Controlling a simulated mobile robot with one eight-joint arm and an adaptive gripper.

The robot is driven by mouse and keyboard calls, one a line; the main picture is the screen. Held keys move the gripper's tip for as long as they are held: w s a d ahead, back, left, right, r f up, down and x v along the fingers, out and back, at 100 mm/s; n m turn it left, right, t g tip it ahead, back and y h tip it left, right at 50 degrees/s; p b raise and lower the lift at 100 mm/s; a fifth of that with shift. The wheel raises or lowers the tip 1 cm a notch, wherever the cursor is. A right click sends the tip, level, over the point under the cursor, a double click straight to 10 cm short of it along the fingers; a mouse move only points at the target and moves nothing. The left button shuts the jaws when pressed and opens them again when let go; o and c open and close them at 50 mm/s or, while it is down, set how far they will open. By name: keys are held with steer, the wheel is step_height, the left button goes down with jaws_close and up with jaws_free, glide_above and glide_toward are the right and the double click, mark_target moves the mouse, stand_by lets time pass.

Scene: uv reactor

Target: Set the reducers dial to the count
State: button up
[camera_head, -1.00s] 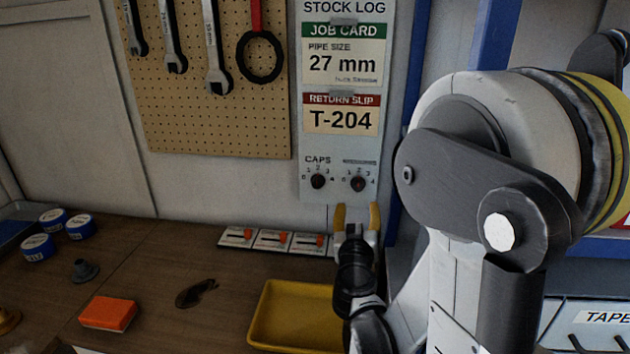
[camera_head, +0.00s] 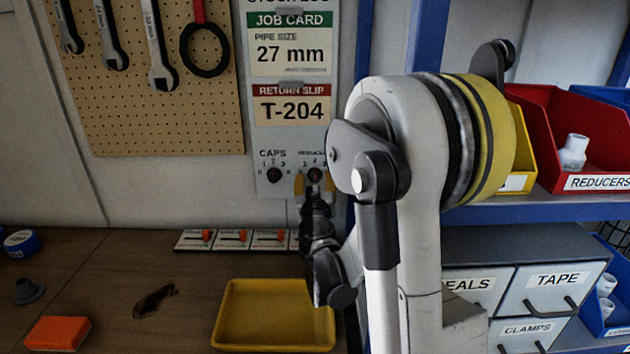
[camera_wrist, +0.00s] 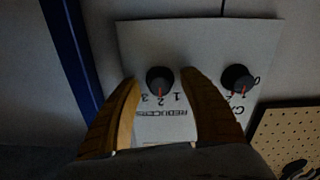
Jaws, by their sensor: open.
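The reducers dial (camera_head: 315,174) is the right-hand dark knob on the pale wall board. It also shows in the wrist view (camera_wrist: 160,80), where the board appears upside down. Its red pointer is at about the 2 position, between the 1 and 3 marks. My gripper (camera_head: 314,187) is open, with one yellow finger on each side of this dial in the wrist view (camera_wrist: 161,84). I cannot tell whether the fingers touch it. A red bin labelled REDUCERS (camera_head: 597,183) shows one white reducer (camera_head: 573,152); the bin's depth is hidden.
The caps dial (camera_head: 274,174) is close to the left of the gripper. A row of orange-marked switches (camera_head: 235,239) and a yellow tray (camera_head: 272,316) lie below. A blue post (camera_head: 380,60) stands right of the board. A pegboard (camera_head: 150,130) holds wrenches.

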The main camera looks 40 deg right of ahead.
jaws_close()
steer(key=shift+n, duration=0.3)
steer(key=n, duration=0.3)
steer(key=shift+b, duration=0.35)
steer(key=shift+n, duration=2)
